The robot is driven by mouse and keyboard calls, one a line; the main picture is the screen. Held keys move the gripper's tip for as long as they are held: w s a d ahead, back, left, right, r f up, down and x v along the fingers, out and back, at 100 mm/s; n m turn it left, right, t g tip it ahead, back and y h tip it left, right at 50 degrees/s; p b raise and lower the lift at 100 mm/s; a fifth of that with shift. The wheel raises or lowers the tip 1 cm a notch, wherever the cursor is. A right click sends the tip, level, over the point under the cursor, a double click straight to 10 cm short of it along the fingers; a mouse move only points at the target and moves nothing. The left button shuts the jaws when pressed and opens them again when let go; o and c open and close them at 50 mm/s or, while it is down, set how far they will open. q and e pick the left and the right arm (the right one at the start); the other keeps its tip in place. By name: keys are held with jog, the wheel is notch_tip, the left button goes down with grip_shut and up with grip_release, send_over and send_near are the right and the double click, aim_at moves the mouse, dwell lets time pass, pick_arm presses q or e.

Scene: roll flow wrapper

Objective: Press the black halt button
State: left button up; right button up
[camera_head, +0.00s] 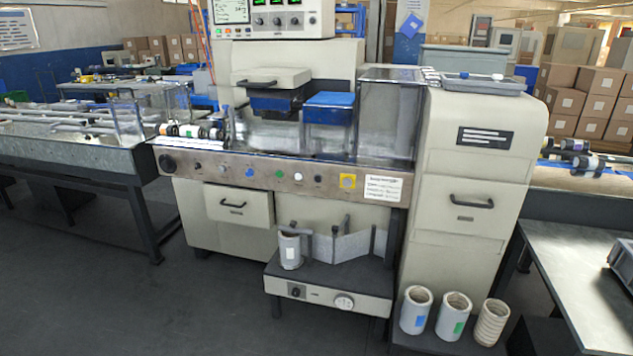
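The wrapper's front panel (262,185) is a brown metal strip across the machine. It carries a row of controls. A green button (279,174) and a blue button (249,172) are further left. Labels are too small to read, so I cannot tell which dark control is the halt button. Neither gripper is in view.
A drawer (240,204) and a low shelf unit (330,290) with a roll (290,250) are below the panel. Several paper rolls (454,315) stand at the lower right. A grey table (590,290) is at the right edge. The floor at front left is clear.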

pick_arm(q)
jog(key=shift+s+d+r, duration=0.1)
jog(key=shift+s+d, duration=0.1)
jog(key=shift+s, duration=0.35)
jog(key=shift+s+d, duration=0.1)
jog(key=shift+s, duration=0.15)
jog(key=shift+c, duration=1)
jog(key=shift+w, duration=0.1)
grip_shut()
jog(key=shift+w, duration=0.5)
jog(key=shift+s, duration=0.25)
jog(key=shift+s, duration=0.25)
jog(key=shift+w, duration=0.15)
